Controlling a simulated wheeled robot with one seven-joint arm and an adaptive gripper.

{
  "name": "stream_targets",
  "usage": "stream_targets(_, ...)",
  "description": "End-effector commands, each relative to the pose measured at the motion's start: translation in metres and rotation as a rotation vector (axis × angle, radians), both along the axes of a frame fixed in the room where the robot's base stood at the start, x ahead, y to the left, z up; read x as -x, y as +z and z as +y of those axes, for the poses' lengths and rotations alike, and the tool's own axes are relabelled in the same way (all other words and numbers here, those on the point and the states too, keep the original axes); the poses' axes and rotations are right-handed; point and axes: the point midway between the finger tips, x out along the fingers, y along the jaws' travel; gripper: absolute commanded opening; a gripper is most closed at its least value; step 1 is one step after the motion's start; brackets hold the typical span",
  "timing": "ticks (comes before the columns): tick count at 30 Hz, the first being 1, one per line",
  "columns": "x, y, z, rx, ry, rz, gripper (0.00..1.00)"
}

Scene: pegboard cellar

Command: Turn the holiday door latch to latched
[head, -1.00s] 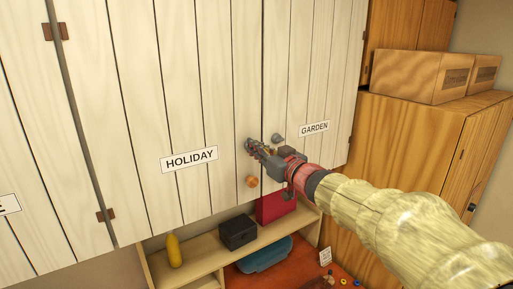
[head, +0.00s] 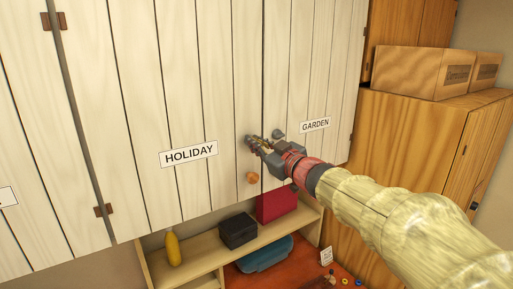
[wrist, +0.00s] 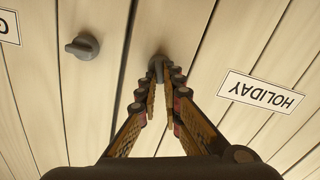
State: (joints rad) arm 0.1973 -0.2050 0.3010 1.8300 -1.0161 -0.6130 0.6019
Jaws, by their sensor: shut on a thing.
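The white plank cabinet has a door with a HOLIDAY label (head: 188,154), which shows upside down in the wrist view (wrist: 261,92). The holiday door latch (wrist: 157,66) is a small grey knob near the door's edge, partly hidden between my fingertips. My gripper (head: 255,145) reaches it from the lower right and is shut on it. The wrist view shows both fingers (wrist: 163,88) close together around its handle. Which way the latch is turned is hard to tell.
A second grey latch (head: 278,134) is close by on the GARDEN door (head: 315,125). A round wooden knob (head: 251,178) sits just below my gripper. Under the cabinet, a shelf holds a black box (head: 238,231), a red box (head: 276,206) and a yellow item (head: 173,249).

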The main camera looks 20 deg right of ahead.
Motion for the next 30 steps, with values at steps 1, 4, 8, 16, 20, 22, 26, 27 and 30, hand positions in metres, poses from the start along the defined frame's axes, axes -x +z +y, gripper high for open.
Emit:
stream_targets(1,0.0003,-0.0018,0.0005,0.042,0.0,-0.017,0.0)
stream_targets(4,0.0006,-0.0027,0.0015,0.134,0.001,-0.045,0.0)
stream_targets(8,0.0007,-0.0033,0.0024,0.251,0.0,-0.084,0.0)
stream_targets(16,0.0014,-0.0048,0.0044,0.495,0.0,-0.164,0.0)
stream_targets(20,0.0017,-0.0061,0.0051,0.612,0.0,-0.201,0.0)
stream_targets(22,0.0019,-0.0066,0.0055,0.677,0.0,-0.222,0.0)
stream_targets(26,0.002,-0.0074,0.0063,0.792,0.001,-0.26,0.0)
stream_targets(27,0.0022,-0.0078,0.0064,0.827,0.001,-0.271,0.0)
stream_targets(30,0.0022,-0.0084,0.0067,0.909,0.001,-0.297,0.0)
